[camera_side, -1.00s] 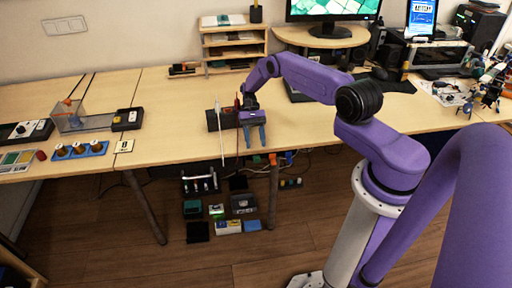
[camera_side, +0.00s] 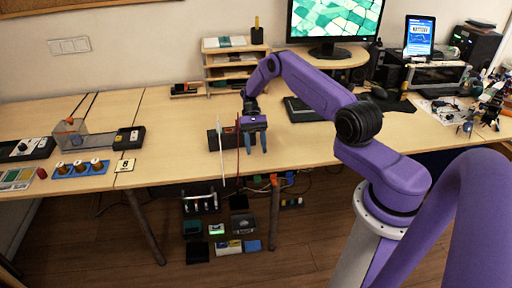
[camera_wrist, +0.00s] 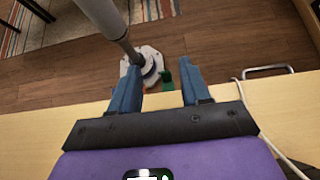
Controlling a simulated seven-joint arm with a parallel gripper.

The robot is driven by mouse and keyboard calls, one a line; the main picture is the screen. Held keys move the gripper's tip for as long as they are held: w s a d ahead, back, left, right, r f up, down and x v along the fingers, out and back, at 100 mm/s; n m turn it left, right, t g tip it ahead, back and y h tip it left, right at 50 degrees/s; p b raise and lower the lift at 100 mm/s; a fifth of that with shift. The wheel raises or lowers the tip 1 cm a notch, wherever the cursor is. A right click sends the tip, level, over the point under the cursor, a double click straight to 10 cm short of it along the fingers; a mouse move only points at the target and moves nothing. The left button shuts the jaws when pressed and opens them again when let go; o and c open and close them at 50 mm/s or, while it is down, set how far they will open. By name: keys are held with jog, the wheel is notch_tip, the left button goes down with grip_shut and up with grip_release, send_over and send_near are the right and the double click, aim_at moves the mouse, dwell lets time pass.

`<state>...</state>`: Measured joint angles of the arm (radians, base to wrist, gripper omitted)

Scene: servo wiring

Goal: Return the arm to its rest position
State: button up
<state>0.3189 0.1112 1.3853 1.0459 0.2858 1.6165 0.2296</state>
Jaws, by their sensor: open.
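My gripper (camera_side: 254,142) is purple with two blue fingers. In the side view it hangs over the front part of the wooden table (camera_side: 170,160), fingers pointing down. In the wrist view the gripper (camera_wrist: 160,88) has its two blue fingers apart with nothing held between them. The wrist view looks past the table's front edge (camera_wrist: 50,122) down to the wooden floor (camera_wrist: 70,75).
A dark box (camera_side: 221,139) with a thin white cable (camera_side: 222,165) stands just left of my gripper. A wooden shelf (camera_side: 236,62), a monitor (camera_side: 335,22) and a keyboard (camera_side: 304,110) are behind. Several boxes lie under the table. The tabletop's left middle is clear.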

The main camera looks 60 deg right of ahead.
jog(key=shift+a+r, duration=0.1)
jog(key=s+a+r+n+t+h, duration=0.1)
jog(key=s+a+r+n+h, duration=0.1)
jog(key=a+r+n+h, duration=0.45)
jog(key=s+a+r+n+t+h, duration=0.1)
jog(key=s+a+r+n, duration=0.2)
jog(key=a+r, duration=0.65)
jog(key=s+a+r+n+t+h, duration=0.1)
jog(key=s+a+r+n+t, duration=0.15)
jog(key=s, duration=0.35)
jog(key=s+a+r+n+t, duration=0.1)
jog(key=s+a+r+n, duration=0.15)
jog(key=s, duration=0.25)
jog(key=s+d+r+n+t+y, duration=0.1)
jog(key=s+d+n+t, duration=0.1)
jog(key=s+n, duration=0.5)
jog(key=s, duration=0.6)
jog(key=shift+s+d+r, duration=0.2)
jog(key=shift+d+r, duration=0.05)
jog(key=shift+d, duration=0.1)
